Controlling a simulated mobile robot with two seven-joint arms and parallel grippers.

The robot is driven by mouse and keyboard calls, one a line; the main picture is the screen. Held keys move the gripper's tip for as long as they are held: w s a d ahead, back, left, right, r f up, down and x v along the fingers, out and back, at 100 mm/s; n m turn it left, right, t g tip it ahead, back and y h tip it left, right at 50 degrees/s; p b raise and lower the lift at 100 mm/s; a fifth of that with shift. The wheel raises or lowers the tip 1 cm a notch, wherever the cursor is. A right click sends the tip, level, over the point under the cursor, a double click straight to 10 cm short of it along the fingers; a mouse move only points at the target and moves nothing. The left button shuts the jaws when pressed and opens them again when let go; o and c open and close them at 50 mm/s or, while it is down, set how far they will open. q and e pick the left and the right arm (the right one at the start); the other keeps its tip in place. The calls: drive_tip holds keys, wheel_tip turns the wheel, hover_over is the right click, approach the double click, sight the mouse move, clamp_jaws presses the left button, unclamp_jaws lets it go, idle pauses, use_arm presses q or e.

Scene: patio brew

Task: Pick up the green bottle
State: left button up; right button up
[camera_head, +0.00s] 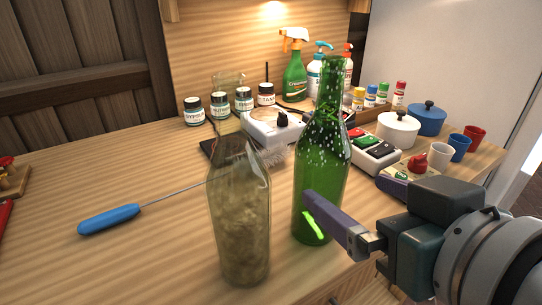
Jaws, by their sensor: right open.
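The green bottle (322,165) stands upright near the front edge of the wooden counter, at the middle of the head view. My right gripper (348,192) comes in from the right and is open, at the bottle's lower right side. One purple-grey finger crosses in front of the bottle's lower body and hides part of it. The other finger is partly seen to the right of the bottle, farther back. I cannot tell whether either finger touches the glass. My left gripper is out of view.
A clear brownish bottle (240,225) stands close on the left of the green one. A blue-handled tool (109,219) lies farther left. Jars (193,111), a green spray bottle (294,77), pots (397,130) and mugs (440,156) stand behind. The left front counter is mostly clear.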

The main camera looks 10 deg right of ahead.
sight(332, 189)
drive_tip(key=x, duration=0.3)
drive_tip(key=shift+w, duration=0.2)
drive_tip(key=w+f, duration=0.1)
drive_tip(key=w+b, duration=0.1)
drive_tip(key=w+f, duration=0.1)
drive_tip(key=shift+w+a+f+b, duration=0.2)
drive_tip(key=shift+a+f+b, duration=0.1)
drive_tip(key=shift+a, duration=0.05)
drive_tip(key=shift+w+f, duration=0.2)
drive_tip(key=shift+w, duration=0.4)
drive_tip(key=c, duration=0.8)
drive_tip(key=shift+r, duration=0.1)
clamp_jaws()
